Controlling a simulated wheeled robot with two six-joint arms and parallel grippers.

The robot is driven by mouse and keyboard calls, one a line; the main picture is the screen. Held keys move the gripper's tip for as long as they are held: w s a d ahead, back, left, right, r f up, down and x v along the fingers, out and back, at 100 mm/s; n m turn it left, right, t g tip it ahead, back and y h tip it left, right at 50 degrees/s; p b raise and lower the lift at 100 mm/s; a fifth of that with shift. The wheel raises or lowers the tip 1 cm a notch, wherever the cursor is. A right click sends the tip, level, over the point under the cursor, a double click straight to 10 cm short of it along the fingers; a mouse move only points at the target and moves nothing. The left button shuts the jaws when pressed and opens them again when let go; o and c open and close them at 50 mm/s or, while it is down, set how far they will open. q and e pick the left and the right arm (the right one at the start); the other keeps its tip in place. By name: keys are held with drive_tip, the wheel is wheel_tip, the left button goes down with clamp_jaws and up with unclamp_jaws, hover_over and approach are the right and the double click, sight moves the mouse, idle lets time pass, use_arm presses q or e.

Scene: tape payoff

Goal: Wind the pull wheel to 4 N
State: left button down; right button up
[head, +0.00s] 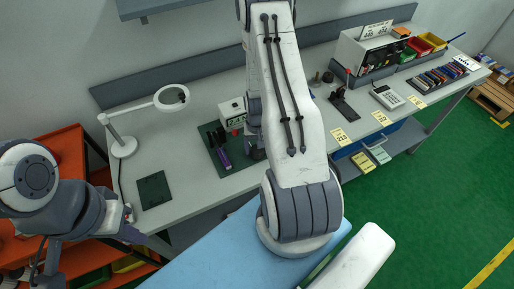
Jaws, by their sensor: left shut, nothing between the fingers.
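A small white box with a dark front panel (232,112) stands at the back of a dark green mat (217,159) on the grey bench. A dark post with a purple part (222,150) stands on that mat. I cannot pick out the pull wheel or read a force value; my right arm covers the mat's right side. My left gripper (130,214) is shut and empty by the bench's front left edge, apart from the mat. My right arm rises through the middle of the view, and its gripper is hidden behind it.
A dark pad (154,190) and a magnifier lamp (172,97) are on the bench's left. A black stand with a red-tipped lever (345,102), a calculator (387,97) and coloured bins (433,42) are to the right. An orange shelf (62,155) stands at left.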

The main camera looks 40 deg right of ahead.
drive_tip(key=c, duration=0.8)
drive_tip(key=m+b, duration=0.1)
drive_tip(key=m, duration=0.2)
drive_tip(key=m+b, duration=0.1)
drive_tip(key=m, duration=0.3)
drive_tip(key=shift+m, duration=0.5)
drive_tip(key=o, duration=1.3)
drive_tip(key=shift+o, duration=0.2)
